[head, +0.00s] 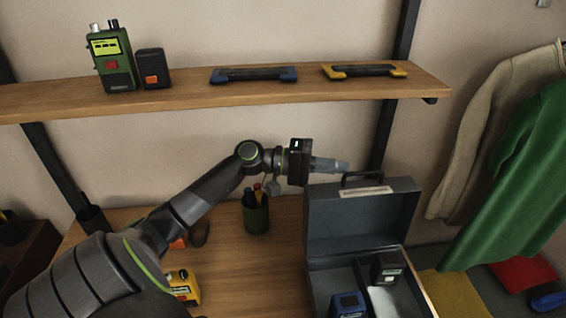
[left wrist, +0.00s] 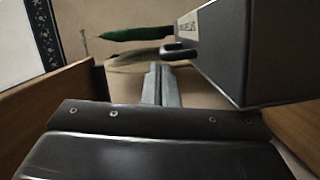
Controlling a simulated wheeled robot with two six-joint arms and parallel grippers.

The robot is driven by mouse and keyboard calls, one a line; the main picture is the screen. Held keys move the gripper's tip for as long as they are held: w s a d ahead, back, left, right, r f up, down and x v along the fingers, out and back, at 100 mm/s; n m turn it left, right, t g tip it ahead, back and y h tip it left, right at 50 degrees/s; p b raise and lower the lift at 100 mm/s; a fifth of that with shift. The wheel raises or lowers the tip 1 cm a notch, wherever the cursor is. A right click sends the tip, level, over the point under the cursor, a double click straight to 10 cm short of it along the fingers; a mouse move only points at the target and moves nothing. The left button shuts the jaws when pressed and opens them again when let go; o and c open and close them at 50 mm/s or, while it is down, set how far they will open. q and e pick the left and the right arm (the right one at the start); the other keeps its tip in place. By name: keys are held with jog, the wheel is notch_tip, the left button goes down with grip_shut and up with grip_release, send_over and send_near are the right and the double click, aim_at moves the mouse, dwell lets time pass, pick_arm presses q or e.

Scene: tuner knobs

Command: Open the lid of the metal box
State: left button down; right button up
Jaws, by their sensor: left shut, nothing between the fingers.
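The dark grey metal box (head: 313,280) stands at the right end of the table. Its lid (head: 350,226) is raised upright at the back, with a black handle (head: 362,174) and a pale label (head: 366,191) on its top edge. My left gripper (head: 345,165) is shut and empty, beside the handle at the lid's upper left. I cannot tell whether it touches the handle. In the left wrist view the shut fingers (left wrist: 158,85) point at the space left of the lid (left wrist: 250,50), with the handle (left wrist: 178,51) just beyond. My right gripper is in neither view.
Inside the box are a blue device (head: 347,304) and a black device (head: 388,268). The wooden shelf (head: 200,99) runs above my arm. Clothes (head: 515,170) hang at the right.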

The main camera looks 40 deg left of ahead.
pick_arm(q)
jog(key=v, duration=1.4)
jog(key=shift+s+a, duration=0.2)
jog(key=shift+a, duration=0.1)
jog(key=shift+f, duration=0.1)
